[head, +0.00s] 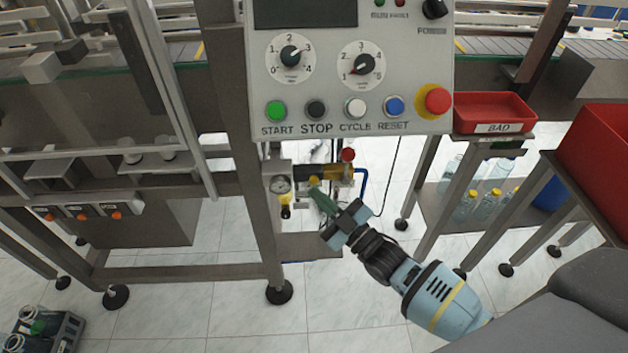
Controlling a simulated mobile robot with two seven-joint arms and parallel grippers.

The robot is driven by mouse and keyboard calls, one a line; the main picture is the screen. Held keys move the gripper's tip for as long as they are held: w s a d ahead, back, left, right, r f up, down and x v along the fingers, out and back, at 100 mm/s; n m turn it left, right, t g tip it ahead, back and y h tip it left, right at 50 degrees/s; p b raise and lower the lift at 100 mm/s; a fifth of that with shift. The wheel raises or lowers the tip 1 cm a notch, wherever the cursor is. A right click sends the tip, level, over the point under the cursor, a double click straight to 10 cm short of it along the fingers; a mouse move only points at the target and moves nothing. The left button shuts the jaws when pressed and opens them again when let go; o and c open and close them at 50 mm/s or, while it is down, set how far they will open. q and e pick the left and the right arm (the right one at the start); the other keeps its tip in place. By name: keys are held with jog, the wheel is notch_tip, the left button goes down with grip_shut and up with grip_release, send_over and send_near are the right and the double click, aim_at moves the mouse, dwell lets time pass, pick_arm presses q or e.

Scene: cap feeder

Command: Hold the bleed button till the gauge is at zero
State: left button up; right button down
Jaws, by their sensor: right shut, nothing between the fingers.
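The small round gauge (281,184) sits on the air unit under the control panel. It has a white face, and its needle is too small to read. A small yellow button (314,180) shows just right of the gauge, and I cannot tell for sure that it is the bleed button. My right gripper (317,191) reaches up from the lower right with its green fingers shut and empty. Its fingertips are at or very close to the yellow button; I cannot tell whether they press it. My left gripper is not in view.
A red knob (347,155) and a yellow cylinder (340,172) are close above and right of my fingers. The control panel (349,88) overhangs them. A table leg (262,220) stands left of the gauge. A red BAD tray (494,110) is at the right.

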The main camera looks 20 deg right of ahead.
jog(key=shift+w, duration=0.15)
dwell(0.4)
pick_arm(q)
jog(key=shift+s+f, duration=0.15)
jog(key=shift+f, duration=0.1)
pick_arm(e)
jog(key=shift+w+d, duration=0.15)
jog(key=shift+w, duration=0.15)
pick_arm(q)
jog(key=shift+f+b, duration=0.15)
jog(key=shift+b, duration=0.25)
pick_arm(e)
jog(key=shift+w+d, duration=0.1)
jog(key=shift+w, duration=0.25)
dwell(1.6)
dwell(0.5)
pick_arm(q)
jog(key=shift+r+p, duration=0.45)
pick_arm(e)
jog(key=shift+s+a, duration=0.25)
jog(key=shift+s, duration=0.5)
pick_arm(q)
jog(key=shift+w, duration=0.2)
